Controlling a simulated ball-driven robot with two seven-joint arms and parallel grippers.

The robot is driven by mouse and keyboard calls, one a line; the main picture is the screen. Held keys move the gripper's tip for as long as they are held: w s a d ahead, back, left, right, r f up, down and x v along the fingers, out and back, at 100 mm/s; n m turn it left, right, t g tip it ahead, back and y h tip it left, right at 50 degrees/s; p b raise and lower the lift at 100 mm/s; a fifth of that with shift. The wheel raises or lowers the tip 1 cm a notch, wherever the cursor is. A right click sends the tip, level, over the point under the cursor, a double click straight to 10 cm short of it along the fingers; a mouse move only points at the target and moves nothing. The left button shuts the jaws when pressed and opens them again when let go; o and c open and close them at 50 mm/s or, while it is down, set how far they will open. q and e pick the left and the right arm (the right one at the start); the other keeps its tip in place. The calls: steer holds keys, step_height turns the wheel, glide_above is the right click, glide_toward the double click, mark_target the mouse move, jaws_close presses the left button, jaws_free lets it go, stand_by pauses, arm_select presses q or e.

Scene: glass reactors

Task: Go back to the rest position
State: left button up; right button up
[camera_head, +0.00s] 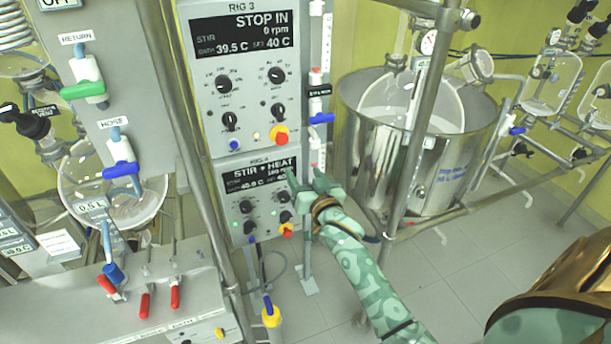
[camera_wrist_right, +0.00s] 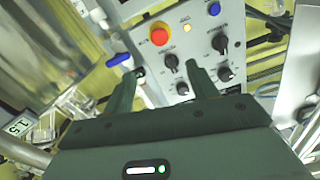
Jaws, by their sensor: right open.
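My right gripper (camera_head: 304,175) is in front of the right part of the lower control panel (camera_head: 237,215), in the head view. Its green fingers are apart with nothing between them, and they hide part of that panel's display. The right wrist view shows the open fingers (camera_wrist_right: 165,73) pointing at a grey panel face with black knobs (camera_wrist_right: 219,43), a red button (camera_wrist_right: 159,34) and a blue button (camera_wrist_right: 214,8). I cannot tell whether a fingertip touches the panel. My left gripper is not in view.
The upper panel (camera_head: 205,100) reads "STOP IN, 0 rpm". A steel vessel (camera_head: 425,180) stands behind a vertical pole (camera_head: 415,130) to the right. Red-handled valves (camera_head: 145,303) and glassware are at left. The tiled floor (camera_head: 460,270) at lower right is partly clear.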

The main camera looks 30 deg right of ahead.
steer(key=s+a+f+n+g+y+b, duration=0.1)
steer(key=s+a+f+n+g, duration=0.2)
steer(key=f, duration=0.8)
steer(key=s+a+f+n+g+y, duration=0.15)
steer(key=s+f, duration=0.35)
steer(key=f, duration=0.6)
steer(key=s+a+f+n+g+y+b, duration=0.1)
steer(key=s+a+f+g, duration=0.2)
steer(key=f, duration=0.9)
steer(key=s+a+f+n+g+b, duration=0.1)
steer(key=s+f+g, duration=0.1)
steer(key=s+f, duration=0.65)
steer(key=s+f+n+g+b, duration=0.1)
steer(key=s+f+g, duration=0.3)
steer(key=s, duration=0.7)
steer(key=s+f+g+b, duration=0.1)
steer(key=s+f, duration=0.3)
steer(key=s, duration=0.7)
steer(key=s+f+g, duration=0.2)
steer(key=s+f, duration=0.2)
steer(key=s, duration=0.6)
steer(key=shift+s+a+n+b, duration=0.2)
steer(key=shift+s+n+b, duration=0.2)
steer(key=shift+n, duration=0.05)
